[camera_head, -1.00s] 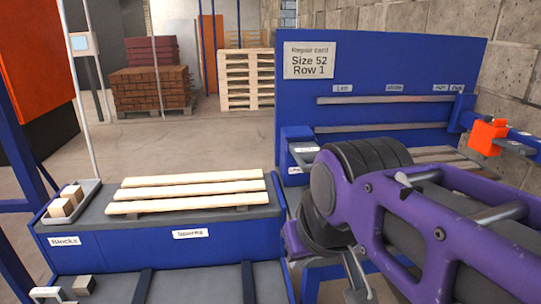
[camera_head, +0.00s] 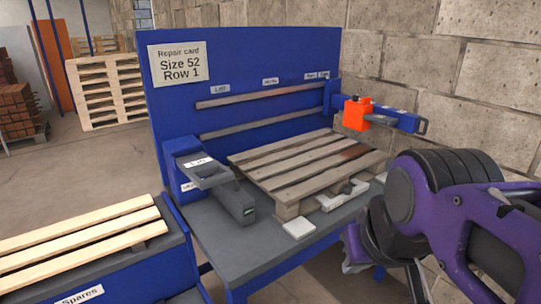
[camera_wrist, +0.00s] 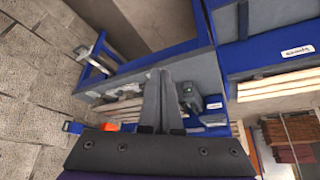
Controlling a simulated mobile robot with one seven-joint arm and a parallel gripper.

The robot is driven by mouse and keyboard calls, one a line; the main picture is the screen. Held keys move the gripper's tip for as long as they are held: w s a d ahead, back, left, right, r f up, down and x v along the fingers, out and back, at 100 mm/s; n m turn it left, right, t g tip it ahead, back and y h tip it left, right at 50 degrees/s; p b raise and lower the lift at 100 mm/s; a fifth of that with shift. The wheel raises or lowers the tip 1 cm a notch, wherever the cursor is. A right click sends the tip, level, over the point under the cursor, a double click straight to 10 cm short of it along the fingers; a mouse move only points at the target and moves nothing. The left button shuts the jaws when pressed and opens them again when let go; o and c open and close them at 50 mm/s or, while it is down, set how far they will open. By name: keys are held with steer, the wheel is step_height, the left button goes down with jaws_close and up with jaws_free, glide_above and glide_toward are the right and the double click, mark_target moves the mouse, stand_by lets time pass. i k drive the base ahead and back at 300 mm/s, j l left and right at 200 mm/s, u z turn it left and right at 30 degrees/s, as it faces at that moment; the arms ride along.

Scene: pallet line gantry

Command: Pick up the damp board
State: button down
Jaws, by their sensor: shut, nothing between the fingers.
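No board can be told for certain as the damp one. A worn grey-brown pallet (camera_head: 300,165) lies on the grey bench, with several slats and reddish-brown stains toward its far right side. Pale, clean boards (camera_head: 80,238) lie side by side on the Spares stand at the left; they also show in the wrist view (camera_wrist: 275,86). My gripper (camera_wrist: 163,75) points down with its fingers together and empty, apart from the boards. In the head view, my purple arm is at the lower right and its fingers are mostly hidden.
A blue backboard (camera_head: 240,60) with a repair card (camera_head: 180,66) stands behind the bench. A grey device (camera_head: 232,195) is left of the pallet, and an orange block (camera_head: 357,113) sits on a blue arm behind it. A brick wall (camera_head: 450,60) bounds the right.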

mark_target(272, 185)
steer(key=i+l+z, duration=0.1)
steer(key=z, duration=0.15)
steer(key=i+l, duration=0.65)
